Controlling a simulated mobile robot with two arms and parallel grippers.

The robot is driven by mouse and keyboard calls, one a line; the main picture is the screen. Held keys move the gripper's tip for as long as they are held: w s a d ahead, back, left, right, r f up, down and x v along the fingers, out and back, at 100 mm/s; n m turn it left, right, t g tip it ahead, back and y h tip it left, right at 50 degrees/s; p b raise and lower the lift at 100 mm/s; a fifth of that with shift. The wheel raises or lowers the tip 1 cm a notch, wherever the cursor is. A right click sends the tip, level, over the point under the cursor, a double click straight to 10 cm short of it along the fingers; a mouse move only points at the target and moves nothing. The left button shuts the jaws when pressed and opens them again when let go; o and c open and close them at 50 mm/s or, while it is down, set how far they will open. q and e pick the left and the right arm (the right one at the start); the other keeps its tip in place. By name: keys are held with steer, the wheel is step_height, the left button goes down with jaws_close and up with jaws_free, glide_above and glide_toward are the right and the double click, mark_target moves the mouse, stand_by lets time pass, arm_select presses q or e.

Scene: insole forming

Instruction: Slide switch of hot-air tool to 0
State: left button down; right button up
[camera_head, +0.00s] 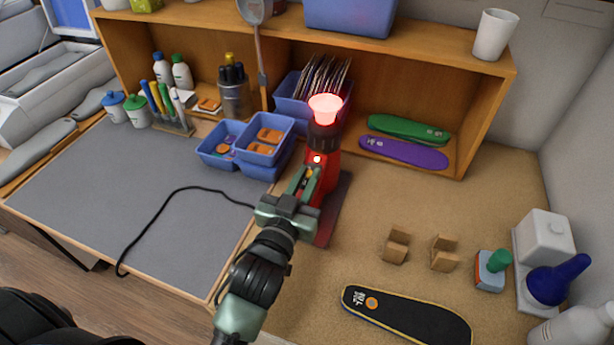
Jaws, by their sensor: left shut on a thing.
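The red hot-air tool (328,172) stands upright on a dark red base plate (334,222) near the middle of the bench. Its nozzle (325,107) glows red at the top, and a small light shines on its body. My left gripper (304,184) is at the left side of the tool's body, its fingers shut against it at the switch area. The switch itself is hidden by the fingers, so its position cannot be told. My right gripper is not in view.
Blue bins (264,140) stand close to the left of the tool. A black cord (165,205) lies on the grey mat (95,200). Wooden blocks (397,246) and a black insole (405,316) lie to the right. A wooden shelf (420,58) stands behind.

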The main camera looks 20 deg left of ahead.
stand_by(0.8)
arm_select(q)
steer(key=shift+w+r+p, duration=0.35)
steer(key=shift+r+p, duration=0.1)
steer(key=shift+p, duration=0.05)
steer(key=shift+w+r+p, duration=0.2)
steer(key=shift+w+p, duration=0.1)
steer(key=shift+w, duration=0.1)
steer(key=shift+w+f, duration=0.1)
steer(key=shift+w, duration=0.05)
steer(key=c, duration=1.4)
jaws_free()
steer(key=shift+c, duration=0.2)
steer(key=shift+f, duration=0.1)
